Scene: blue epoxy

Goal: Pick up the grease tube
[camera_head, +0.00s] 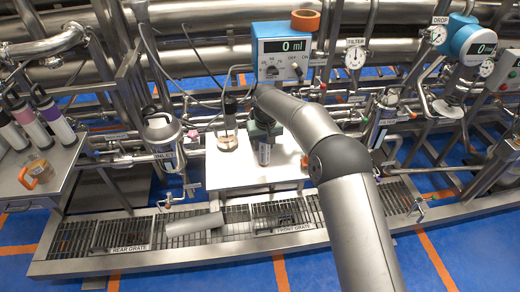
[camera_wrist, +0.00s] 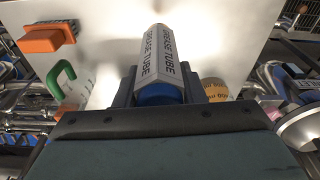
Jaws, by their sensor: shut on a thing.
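The grease tube (camera_wrist: 158,55) is a grey-white tube with printed GREASE TUBE lettering and a blue end. In the wrist view it lies between the two dark fingers of my gripper (camera_wrist: 158,88), which is shut on it. In the head view, my gripper (camera_head: 262,128) is over the white worktop, partly hidden by my arm.
The white worktop (camera_head: 222,177) holds a glass vessel (camera_head: 228,142) left of the tube. Pipes and gauges crowd the back. A grate (camera_head: 140,232) with a grey cylinder (camera_head: 194,224) lies in front.

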